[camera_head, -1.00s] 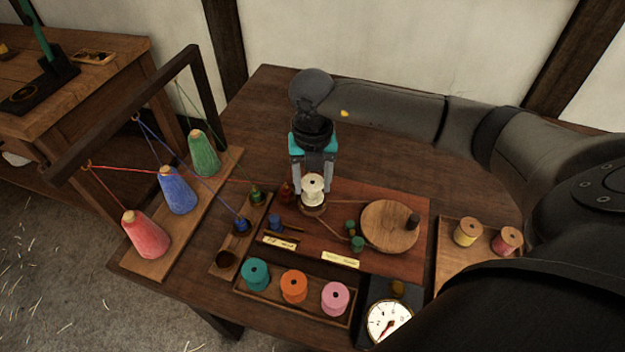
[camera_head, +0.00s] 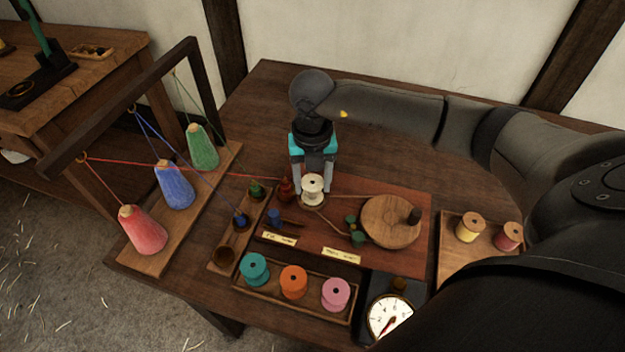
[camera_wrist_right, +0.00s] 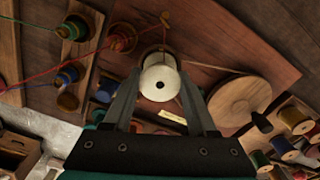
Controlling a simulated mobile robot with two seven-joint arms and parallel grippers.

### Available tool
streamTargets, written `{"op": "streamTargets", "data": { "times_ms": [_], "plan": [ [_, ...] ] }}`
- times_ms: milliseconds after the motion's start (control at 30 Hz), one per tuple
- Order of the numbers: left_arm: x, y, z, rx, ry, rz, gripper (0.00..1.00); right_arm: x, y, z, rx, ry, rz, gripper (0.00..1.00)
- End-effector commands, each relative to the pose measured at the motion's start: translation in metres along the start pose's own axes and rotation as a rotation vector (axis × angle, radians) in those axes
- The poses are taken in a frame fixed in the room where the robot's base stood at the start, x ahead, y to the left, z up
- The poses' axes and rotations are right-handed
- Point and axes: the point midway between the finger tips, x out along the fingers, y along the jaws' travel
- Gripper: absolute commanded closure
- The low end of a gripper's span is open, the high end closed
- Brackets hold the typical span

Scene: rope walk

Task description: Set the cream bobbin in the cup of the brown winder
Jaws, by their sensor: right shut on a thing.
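The cream bobbin (camera_head: 312,187) is upright between the fingers of my right gripper (camera_head: 312,190), which is shut on it. It also shows in the right wrist view (camera_wrist_right: 159,82), from its top end, between the two fingers (camera_wrist_right: 160,88). The brown winder (camera_head: 405,188) is a reddish-brown board with a round wooden wheel (camera_head: 390,220). Its cup (camera_head: 313,206) is directly under the bobbin and mostly hidden by it. I cannot tell whether the bobbin rests on the cup's floor. My left gripper is not in view.
Red, blue and green cones (camera_head: 175,185) stand on a rack at left with threads running right. A tray of teal, orange and pink bobbins (camera_head: 293,282) is in front. A dial gauge (camera_head: 390,315) and yellow and red spools (camera_head: 469,228) are at right. The table's back is clear.

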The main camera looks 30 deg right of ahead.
Motion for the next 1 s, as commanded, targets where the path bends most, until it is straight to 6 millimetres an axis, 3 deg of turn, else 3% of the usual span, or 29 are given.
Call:
{"op": "streamTargets", "data": {
  "times_ms": [267,300,567,733,833,1000],
  "plan": [
    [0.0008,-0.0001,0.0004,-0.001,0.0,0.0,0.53,0.0023,0.0001,0.0001,0.0,0.0,0.0,0.74],
    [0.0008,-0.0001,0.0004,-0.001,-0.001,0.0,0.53,0.0023,0.0001,0.0,0.0,0.0,0.0,0.38],
    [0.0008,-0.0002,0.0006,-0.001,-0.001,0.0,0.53,0.0022,0.0001,0.0,0.0,0.0,0.0,0.09],
    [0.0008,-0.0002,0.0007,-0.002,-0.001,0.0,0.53,0.0022,0.0,0.0,0.0,0.0,0.0,0.08],
    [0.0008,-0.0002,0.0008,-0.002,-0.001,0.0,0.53,0.0022,0.0,0.0,0.0,0.0,0.0,0.0],
    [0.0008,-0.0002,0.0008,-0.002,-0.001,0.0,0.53,0.0022,-0.0001,0.0,0.0,0.0,0.0,0.0]
  ]
}}
